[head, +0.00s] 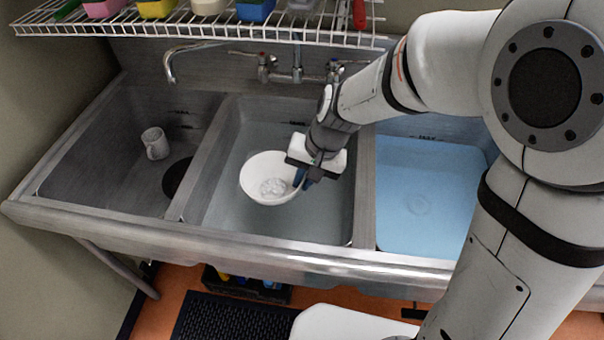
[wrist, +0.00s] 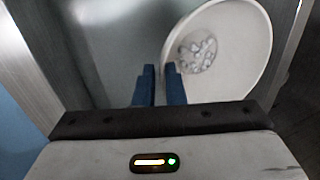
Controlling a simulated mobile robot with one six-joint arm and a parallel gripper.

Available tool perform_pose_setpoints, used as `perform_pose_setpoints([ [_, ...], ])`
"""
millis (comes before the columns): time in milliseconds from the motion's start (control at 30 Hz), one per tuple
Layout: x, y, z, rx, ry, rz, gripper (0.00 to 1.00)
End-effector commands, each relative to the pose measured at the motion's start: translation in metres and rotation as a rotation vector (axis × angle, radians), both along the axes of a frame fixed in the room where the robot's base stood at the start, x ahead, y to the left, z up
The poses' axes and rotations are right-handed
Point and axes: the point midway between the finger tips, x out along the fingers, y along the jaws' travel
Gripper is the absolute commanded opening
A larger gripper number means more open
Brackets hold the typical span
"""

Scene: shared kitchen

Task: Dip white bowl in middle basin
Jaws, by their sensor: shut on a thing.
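The white bowl (head: 258,180) is in or over the middle basin (head: 232,217) of a three-part metal sink. My gripper (head: 304,180) is shut on the right side of its rim. The bowl is tilted a little, and a pale, patterned patch shows inside it. In the wrist view the bowl (wrist: 243,72) is at the upper right, with its rim between the blue fingers of my gripper (wrist: 160,80). The middle basin holds greyish, clear-looking liquid. I cannot tell whether the bowl's underside touches it.
The left basin (head: 95,150) holds a white mug (head: 155,143) and a dark round thing (head: 177,178). The right basin (head: 425,170) holds blue liquid. A faucet (head: 200,48) rises at the back. A wire shelf (head: 300,32) with coloured containers hangs above.

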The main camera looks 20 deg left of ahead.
Motion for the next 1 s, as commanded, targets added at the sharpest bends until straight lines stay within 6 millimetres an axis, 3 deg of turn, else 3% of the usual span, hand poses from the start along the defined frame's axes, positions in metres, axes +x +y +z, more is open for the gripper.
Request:
perform_pose_setpoints([
  [33,0.0,0.0,-0.011,0.0,0.0,0.0,0.0],
  [1000,0.001,-0.001,-0.129,0.0,0.0,-0.003,0.0],
])
